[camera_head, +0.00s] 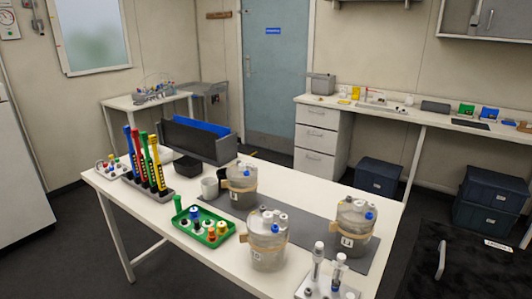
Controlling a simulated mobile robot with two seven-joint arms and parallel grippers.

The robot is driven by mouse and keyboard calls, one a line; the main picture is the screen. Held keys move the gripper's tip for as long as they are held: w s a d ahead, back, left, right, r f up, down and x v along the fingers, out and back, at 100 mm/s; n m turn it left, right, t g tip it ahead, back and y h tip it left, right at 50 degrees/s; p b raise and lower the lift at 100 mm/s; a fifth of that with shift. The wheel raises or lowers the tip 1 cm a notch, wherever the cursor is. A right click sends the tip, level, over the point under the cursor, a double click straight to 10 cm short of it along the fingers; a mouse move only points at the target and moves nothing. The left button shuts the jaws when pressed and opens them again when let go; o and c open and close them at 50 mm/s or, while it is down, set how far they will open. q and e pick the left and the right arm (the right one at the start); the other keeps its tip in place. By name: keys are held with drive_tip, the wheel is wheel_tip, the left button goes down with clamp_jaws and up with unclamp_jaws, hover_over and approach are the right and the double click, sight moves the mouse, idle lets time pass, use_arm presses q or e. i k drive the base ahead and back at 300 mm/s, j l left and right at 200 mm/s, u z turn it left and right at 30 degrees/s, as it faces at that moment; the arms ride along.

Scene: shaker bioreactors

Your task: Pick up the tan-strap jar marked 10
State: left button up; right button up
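Three clear jars with grey lids and tan straps stand upright on the white table (150,205). The second jar (266,255) is at the front middle. The third jar (354,235) is at the right. The front and right jars have small white tags on their straps. The tag numbers are too small to read surely, so I cannot tell which is marked 10. The back jar's tag is not clear. Neither of my grippers is in view.
A grey mat (308,232) lies under or beside the jars. A green tray (209,228) with small bottles is left of the front jar.

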sight(264, 257)
drive_tip(key=j+z, duration=0.1)
drive_tip(key=z, duration=0.2)
drive_tip(key=i+j+z, duration=0.1)
drive_tip(key=z, duration=0.2)
drive_tip(key=j+z, duration=0.45)
drive_tip(key=j, duration=0.45)
drive_tip(key=j+z, duration=0.15)
drive_tip(key=j, duration=0.8)
